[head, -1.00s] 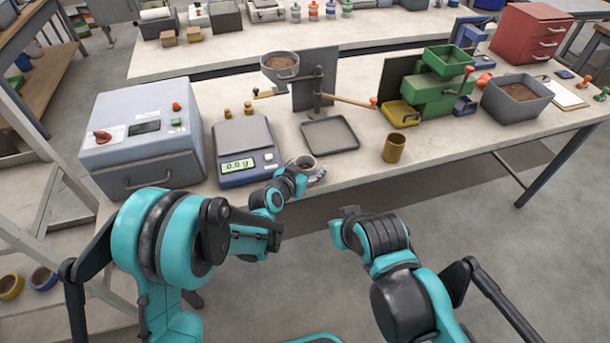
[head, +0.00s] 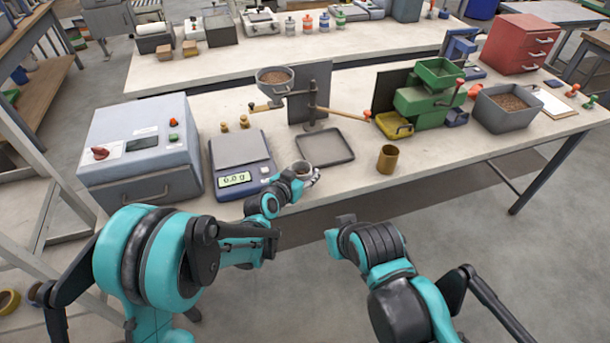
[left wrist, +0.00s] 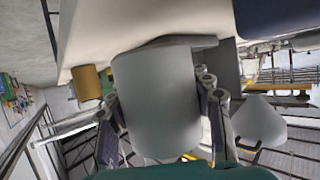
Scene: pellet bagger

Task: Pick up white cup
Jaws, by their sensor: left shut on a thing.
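The white cup (head: 303,167) is near the front edge of the bench, right of the digital scale (head: 240,163) and in front of the shallow grey tray (head: 325,149). My left gripper (head: 314,178) is shut on it. In the left wrist view the cup (left wrist: 157,97) fills the middle, with one finger of my left gripper (left wrist: 160,112) on each side of it. I cannot tell whether its base touches the bench. My right arm hangs in front of the bench; its gripper does not show.
A brass-coloured cup (head: 387,158) stands to the right on the bench (head: 350,185). A grey box machine (head: 145,150) is at the left. A pan of pellets (head: 275,80) sits on a stand behind the tray. A green hopper (head: 425,100) and a grey pellet bin (head: 507,107) stand farther right.

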